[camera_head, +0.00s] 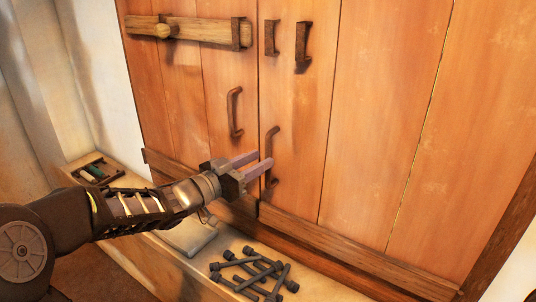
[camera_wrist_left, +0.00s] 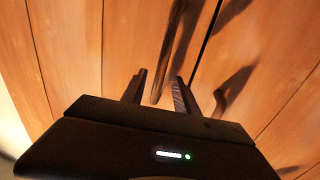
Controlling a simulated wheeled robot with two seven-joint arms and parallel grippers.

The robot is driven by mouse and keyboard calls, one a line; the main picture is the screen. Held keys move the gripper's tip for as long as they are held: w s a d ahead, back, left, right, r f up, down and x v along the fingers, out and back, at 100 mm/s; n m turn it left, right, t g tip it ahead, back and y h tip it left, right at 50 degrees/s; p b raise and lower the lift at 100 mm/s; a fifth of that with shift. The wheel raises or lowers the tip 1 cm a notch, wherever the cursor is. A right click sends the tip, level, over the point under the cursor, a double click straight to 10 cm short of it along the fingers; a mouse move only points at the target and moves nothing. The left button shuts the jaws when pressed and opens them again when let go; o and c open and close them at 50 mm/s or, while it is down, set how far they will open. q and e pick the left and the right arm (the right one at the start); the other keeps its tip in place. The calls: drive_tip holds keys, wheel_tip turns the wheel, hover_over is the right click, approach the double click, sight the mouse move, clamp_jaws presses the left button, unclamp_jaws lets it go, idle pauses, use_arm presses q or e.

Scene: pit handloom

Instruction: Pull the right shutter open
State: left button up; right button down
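The right shutter (camera_head: 370,130) is a tall orange plank panel, closed flush beside the left shutter (camera_head: 217,80) along a dark seam. Its dark curved handle (camera_head: 274,136) stands just right of the seam, low down. The gripper partly hides the handle in the head view. My right gripper is in neither view.
A wooden bar (camera_head: 195,30) sits in brackets on the left shutter, clear of the seam. Empty brackets (camera_head: 302,48) are on the right shutter. On the ledge below lie several dark bolts (camera_head: 255,270), a grey slab (camera_head: 187,236) and a small tray (camera_head: 72,168).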

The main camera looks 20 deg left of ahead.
sight(266, 157)
use_arm(q)
drive_tip(key=shift+x, duration=1.95)
clamp_jaws()
